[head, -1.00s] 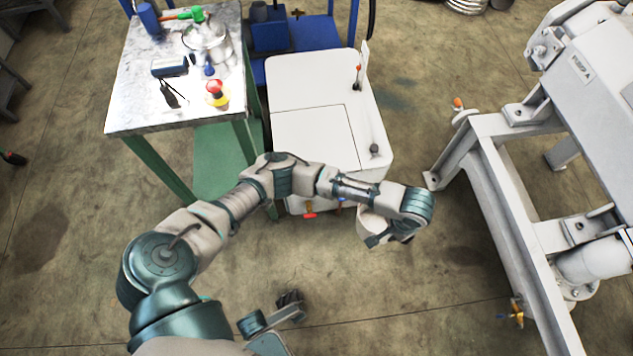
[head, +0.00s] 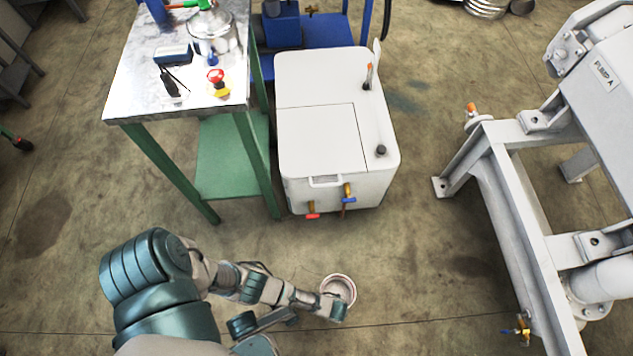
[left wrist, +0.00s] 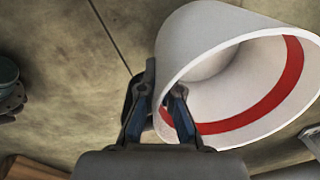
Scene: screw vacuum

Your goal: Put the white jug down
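The white jug (head: 338,288) shows in the head view at the end of my left arm, its round opening facing up toward the camera. In the left wrist view the jug (left wrist: 215,55) is large, with a wide mouth turned to the lower right and a red band inside. My left gripper (left wrist: 160,105) has its two fingers at the near edge of the jug, apparently pinching its wall; the exact contact is partly hidden. In the head view the left gripper (head: 333,308) is small. I cannot tell whether the jug touches the floor. My right gripper is not in view.
A white cabinet (head: 320,140) with red and blue valves (head: 330,205) stands ahead. A green-legged metal table (head: 130,95) is left of it, a grey pump frame (head: 520,200) at the right. The concrete floor (head: 400,260) between them is clear.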

